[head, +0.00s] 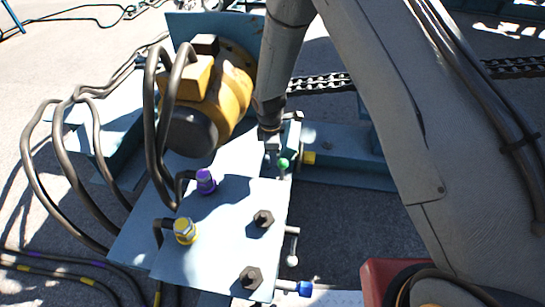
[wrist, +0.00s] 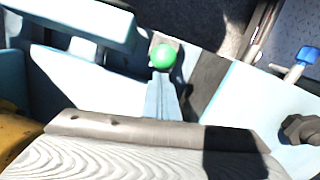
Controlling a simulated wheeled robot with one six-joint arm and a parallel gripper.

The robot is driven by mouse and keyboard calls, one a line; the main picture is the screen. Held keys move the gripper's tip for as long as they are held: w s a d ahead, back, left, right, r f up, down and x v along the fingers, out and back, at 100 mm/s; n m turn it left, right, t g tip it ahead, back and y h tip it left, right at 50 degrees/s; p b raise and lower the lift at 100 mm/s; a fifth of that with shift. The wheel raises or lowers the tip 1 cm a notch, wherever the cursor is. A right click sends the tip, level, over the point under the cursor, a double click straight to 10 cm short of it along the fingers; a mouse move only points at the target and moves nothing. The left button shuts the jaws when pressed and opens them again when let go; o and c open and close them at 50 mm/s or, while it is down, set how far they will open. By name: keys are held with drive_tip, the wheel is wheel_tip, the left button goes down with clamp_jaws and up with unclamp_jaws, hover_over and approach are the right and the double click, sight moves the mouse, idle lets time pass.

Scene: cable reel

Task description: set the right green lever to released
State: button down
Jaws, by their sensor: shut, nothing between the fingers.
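A green lever knob (head: 283,163) sits at the far right corner of the pale blue plate, beside a yellow block. My gripper (head: 271,146) is shut and empty, pointing down just behind and left of the knob. In the head view it appears very close to the knob; I cannot tell whether they touch. My gripper's grey body fills the bottom of the wrist view.
The pale blue plate (head: 222,238) carries a purple connector (head: 205,181), a yellow connector (head: 185,231) and dark bolts. A yellow motor (head: 232,95) with looping black cables stands behind on the left. A blue-tipped handle (head: 304,288) sticks out at the front right. A chain runs behind.

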drive_tip(key=shift+s+d+r+p, duration=0.1)
drive_tip(key=shift+d+r+p, duration=0.1)
drive_tip(key=shift+d+p, duration=0.35)
drive_tip(key=shift+s+d+f+p, duration=0.45)
drive_tip(key=shift+d+f, duration=1)
drive_tip(key=shift+d, duration=2.2)
drive_tip(key=shift+s+d+f+p, duration=0.4)
drive_tip(key=shift+d+f, duration=1.05)
drive_tip(key=shift+d, duration=2.15)
drive_tip(key=shift+a+r+p, duration=1)
drive_tip(key=shift+r+p, duration=0.6)
drive_tip(key=shift+r, duration=0.45)
drive_tip(key=s+d+r, duration=0.1)
drive_tip(key=d+r, duration=0.4)
drive_tip(key=d, duration=0.3)
drive_tip(key=shift+s+d+r, duration=0.25)
drive_tip(key=shift+s+d, duration=0.1)
drive_tip(key=shift+d, duration=0.05)
